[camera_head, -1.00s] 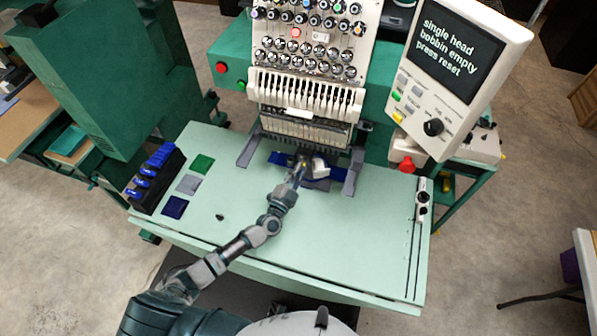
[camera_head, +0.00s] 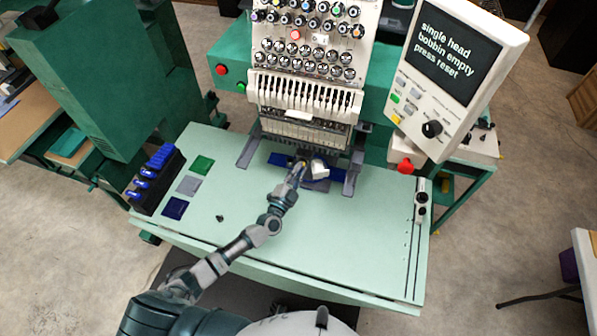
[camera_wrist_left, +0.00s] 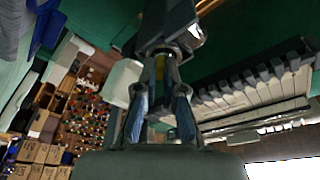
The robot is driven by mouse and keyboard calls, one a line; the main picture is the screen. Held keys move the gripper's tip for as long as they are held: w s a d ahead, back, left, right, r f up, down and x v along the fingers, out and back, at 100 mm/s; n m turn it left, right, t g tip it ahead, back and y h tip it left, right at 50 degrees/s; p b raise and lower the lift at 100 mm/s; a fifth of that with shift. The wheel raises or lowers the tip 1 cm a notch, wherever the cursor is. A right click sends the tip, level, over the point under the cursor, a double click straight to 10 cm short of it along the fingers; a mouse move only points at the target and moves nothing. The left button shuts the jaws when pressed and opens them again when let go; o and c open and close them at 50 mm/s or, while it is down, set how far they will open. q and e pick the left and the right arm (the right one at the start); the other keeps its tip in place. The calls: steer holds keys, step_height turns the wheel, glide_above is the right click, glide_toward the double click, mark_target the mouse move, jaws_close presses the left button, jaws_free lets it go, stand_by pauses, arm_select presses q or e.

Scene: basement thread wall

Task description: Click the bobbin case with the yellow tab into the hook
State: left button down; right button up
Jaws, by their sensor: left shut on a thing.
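My left gripper (camera_head: 299,170) reaches in under the needle heads at the front middle of the machine. A small yellow spot, the tab of the bobbin case (camera_head: 304,163), shows at its tips. In the left wrist view the two fingers of the left gripper (camera_wrist_left: 158,100) are closed around the yellow tab (camera_wrist_left: 160,68). Dark and shiny metal lies just past the fingertips, at the end of the grey machine arm (camera_wrist_left: 165,18). The hook cannot be told apart there, and I cannot tell whether the case touches it. My right gripper is not in view.
A white part (camera_head: 319,169) stands just right of the gripper, by blue cloth (camera_head: 279,160). Grey frame arms (camera_head: 249,150) flank the work spot. A black rack with blue items (camera_head: 154,180) stands at the left. The pale green table front (camera_head: 330,240) is mostly clear.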

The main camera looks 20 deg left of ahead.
arm_select(q)
steer(key=shift+w, duration=0.2)
steer(key=c, duration=1.2)
jaws_free()
